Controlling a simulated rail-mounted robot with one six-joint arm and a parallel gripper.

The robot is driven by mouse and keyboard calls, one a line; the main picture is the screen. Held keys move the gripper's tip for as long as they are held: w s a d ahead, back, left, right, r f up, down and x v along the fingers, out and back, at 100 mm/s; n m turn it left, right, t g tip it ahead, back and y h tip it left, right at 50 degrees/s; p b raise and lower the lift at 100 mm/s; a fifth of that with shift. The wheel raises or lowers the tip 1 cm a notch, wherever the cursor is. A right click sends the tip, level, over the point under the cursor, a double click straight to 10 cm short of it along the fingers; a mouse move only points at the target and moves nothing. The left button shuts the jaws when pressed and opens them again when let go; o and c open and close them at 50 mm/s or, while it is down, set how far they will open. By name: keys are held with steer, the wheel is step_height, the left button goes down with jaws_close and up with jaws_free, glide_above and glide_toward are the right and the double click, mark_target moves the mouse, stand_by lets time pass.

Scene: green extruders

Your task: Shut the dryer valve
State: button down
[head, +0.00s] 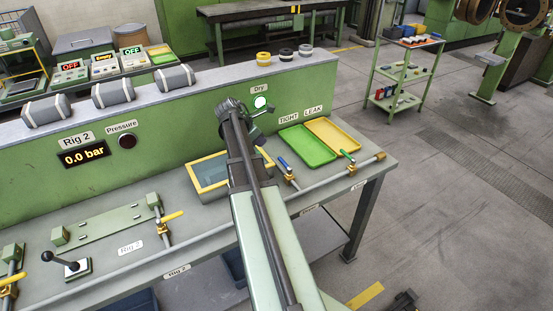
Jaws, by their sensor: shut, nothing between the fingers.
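The green panel carries a "Dry" label (259,89) above a lit white round lamp (260,102). My gripper (256,134) is just below and left of this lamp, close to the panel. It is shut and empty, and my own arm partly hides it. Two small brass valves stand on pipes at the right of the bench, one with a blue handle (283,163) and one with a green handle (347,155). No valve is clearly marked as the dryer valve, and part of the panel under the lamp is hidden.
A green tray (308,147) and a yellow tray (333,135) lie right of my arm. A yellow-edged basin (207,177) is at its left. Yellow-handled valves (171,216) and a black lever (66,261) are further left.

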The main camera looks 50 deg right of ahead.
mark_target(282, 161)
steer(key=b+x, duration=1.1)
steer(key=x, duration=0.2)
steer(key=shift+w+a+f, duration=0.1)
steer(key=shift+a+f, duration=0.05)
steer(key=shift+a, duration=0.05)
steer(key=shift+d+f+b, duration=0.35)
steer(key=shift+s, duration=0.2)
steer(key=shift+d, duration=0.15)
